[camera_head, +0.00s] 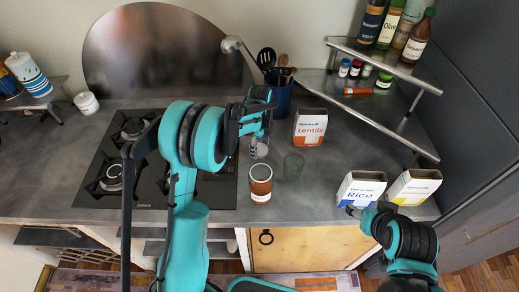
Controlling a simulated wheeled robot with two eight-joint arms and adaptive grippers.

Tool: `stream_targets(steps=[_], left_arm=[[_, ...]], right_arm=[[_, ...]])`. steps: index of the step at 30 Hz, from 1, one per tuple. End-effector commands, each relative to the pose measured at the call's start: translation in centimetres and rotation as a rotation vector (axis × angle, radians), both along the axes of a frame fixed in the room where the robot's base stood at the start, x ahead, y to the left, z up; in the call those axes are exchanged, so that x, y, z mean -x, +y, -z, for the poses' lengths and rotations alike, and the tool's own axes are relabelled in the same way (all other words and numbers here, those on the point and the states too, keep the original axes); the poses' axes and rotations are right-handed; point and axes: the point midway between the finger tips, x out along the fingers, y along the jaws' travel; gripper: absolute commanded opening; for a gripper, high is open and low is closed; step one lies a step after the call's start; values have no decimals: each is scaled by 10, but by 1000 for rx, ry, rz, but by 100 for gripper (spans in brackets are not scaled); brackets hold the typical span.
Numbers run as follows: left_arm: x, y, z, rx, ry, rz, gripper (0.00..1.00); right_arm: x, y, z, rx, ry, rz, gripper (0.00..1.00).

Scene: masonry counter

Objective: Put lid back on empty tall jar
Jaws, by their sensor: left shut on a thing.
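My left gripper (256,146) is shut on a small, pale greyish piece (262,150), which looks like the lid; the fingers partly hide it. It is above the counter, behind a jar with reddish contents and a white label (260,184).
A Lentils box (310,127) and a blue utensil holder (279,98) stand behind the jars. A yellow-and-white box (413,187) is at right, below shelves of bottles (389,58). The black cooktop (148,190) lies left. Counter between the empty jar and Rice box is clear.

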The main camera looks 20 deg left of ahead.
Motion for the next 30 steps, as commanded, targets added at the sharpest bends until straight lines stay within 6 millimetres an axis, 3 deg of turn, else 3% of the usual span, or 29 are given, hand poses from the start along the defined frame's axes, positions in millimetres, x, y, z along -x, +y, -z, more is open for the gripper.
stream_targets(steps=[5,18,23,30], left_arm=[[0,0,-7,0,0,0,50],[0,0,-87,0,0,0,50],[0,0,-99,0,0,0,50],[0,0,-100,0,0,0,50]], right_arm=[[0,0,-2,0,0,0,61],[0,0,-22,0,0,0,61],[0,0,-23,0,0,0,61],[0,0,-23,0,0,0,61]])
